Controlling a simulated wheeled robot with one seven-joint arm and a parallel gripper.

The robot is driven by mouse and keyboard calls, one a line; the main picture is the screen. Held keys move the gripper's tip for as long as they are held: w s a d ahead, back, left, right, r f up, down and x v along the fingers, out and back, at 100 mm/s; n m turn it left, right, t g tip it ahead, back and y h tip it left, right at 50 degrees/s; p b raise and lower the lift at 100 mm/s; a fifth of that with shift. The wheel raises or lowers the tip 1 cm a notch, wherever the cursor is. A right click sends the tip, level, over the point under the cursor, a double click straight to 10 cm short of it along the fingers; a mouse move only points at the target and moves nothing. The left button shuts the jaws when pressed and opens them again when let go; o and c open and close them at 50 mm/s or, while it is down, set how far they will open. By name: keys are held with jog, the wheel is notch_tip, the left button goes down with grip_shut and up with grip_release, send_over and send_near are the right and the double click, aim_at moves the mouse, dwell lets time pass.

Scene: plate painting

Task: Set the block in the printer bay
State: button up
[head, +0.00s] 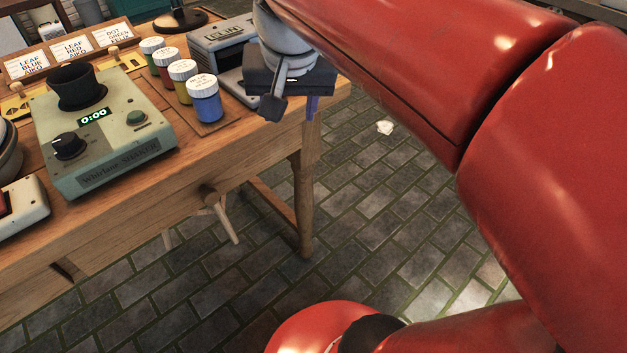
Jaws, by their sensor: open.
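The likely printer (222,42) is a grey box with dark lettering at the back right of the wooden table, partly hidden behind my gripper. My gripper (292,108) is open, pointing down at the table's right corner, in front of the printer. One dark finger shows clearly. A small purple piece (312,106) shows below the gripper's right side; I cannot tell whether it is the block or something else. No block is clearly visible elsewhere, and the bay is not clearly visible.
A shaker machine (105,150) with a dark cup and a 0:00 display stands on the table (150,222). Several paint jars, including a blue-labelled one (204,100), stand in a row left of the printer. Lettered cards (70,48) stand behind. Brick floor lies right of the table.

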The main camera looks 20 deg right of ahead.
jog(key=s+f+n+t, duration=0.1)
jog(key=s+f+n, duration=0.3)
jog(key=s+f, duration=0.5)
notch_tip(320, 180, down, 3)
jog(key=shift+s+r+y, duration=0.15)
jog(key=shift+s+y, duration=0.2)
jog(key=shift+y, duration=0.05)
